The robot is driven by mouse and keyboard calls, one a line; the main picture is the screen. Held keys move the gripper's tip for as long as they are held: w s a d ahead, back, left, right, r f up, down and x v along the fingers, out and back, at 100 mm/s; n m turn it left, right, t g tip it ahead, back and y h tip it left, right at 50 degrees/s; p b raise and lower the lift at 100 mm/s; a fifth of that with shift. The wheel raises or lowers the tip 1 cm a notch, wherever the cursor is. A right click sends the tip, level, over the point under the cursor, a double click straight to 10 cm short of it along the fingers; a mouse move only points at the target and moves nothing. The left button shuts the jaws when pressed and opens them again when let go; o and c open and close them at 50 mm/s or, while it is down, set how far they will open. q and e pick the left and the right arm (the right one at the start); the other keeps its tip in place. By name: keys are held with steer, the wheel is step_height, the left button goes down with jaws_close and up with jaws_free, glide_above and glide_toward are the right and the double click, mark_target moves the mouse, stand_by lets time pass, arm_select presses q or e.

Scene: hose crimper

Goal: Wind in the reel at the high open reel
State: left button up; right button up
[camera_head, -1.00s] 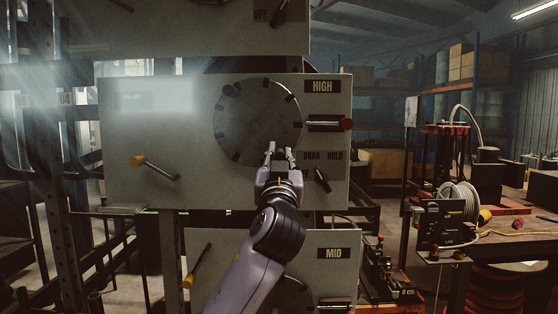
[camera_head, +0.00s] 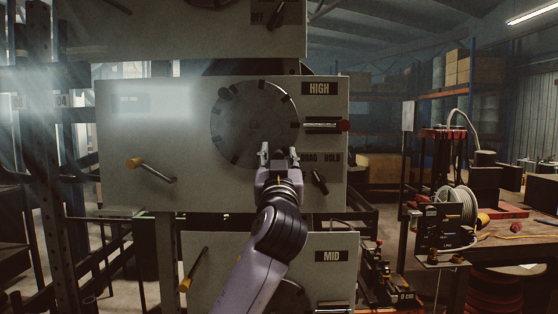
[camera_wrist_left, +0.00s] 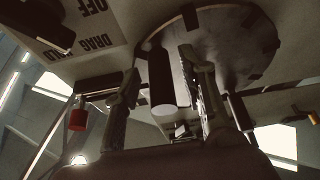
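The high reel panel (camera_head: 110,150) carries the label HIGH (camera_head: 319,88) and a round grey disc (camera_head: 255,123) with dark marks on its rim. My right gripper is out of view.
A black drag lever (camera_head: 320,182) is just right of my gripper, below a red-ended handle (camera_head: 343,125). The MID panel (camera_head: 330,280) is below. A bench (camera_head: 510,243) stands at the right.

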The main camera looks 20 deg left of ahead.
arm_select(q)
steer(key=v, duration=1.2)
